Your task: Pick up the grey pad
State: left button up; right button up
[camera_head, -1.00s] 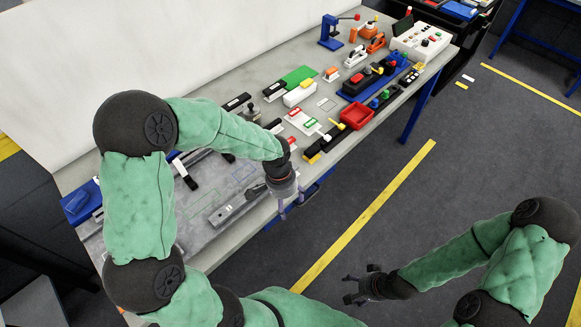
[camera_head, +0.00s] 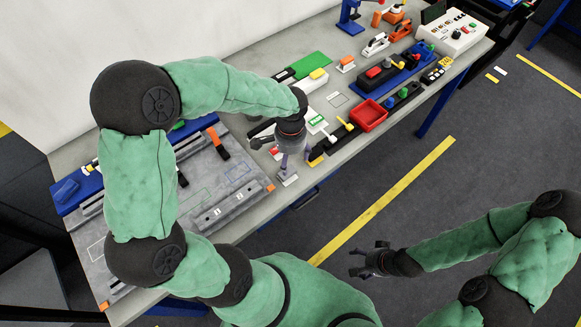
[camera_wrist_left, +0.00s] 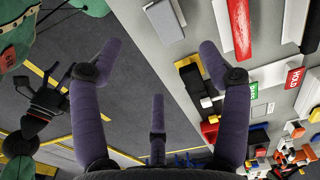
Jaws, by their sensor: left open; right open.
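A small grey block (camera_head: 288,178), which looks like the grey pad, lies at the table's front edge just right of the grey work mat. It shows at the top of the left wrist view (camera_wrist_left: 165,20). My left gripper (camera_head: 281,160) is open and empty, fingers down, over the front edge close to that block. In the left wrist view its spread fingers (camera_wrist_left: 158,65) have nothing between them, and the block is beyond their tips. My right gripper (camera_head: 362,263) is open and empty over the floor, away from the table.
The grey mat (camera_head: 240,203) has a metal bar and orange corners. A red tray (camera_head: 369,115), black-and-yellow block (camera_head: 317,158), green board (camera_head: 312,65) and white control box (camera_head: 458,33) crowd the table to the right. A black-handled tool lies nearby.

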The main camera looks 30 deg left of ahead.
aim_at(289, 173)
pick_arm(q)
jog(key=shift+s+f, duration=0.25)
jog(key=shift+f, duration=1)
jog(key=shift+w+f+b, duration=0.15)
jog(key=shift+f+b, duration=0.15)
jog(key=shift+f, duration=0.2)
jog(key=shift+a+f, duration=0.1)
jog(key=shift+f, duration=0.45)
notch_tip(289, 173, down, 4)
jog(key=shift+a+b, duration=0.15)
jog(key=shift+b, duration=0.6)
jog(key=c, duration=0.9)
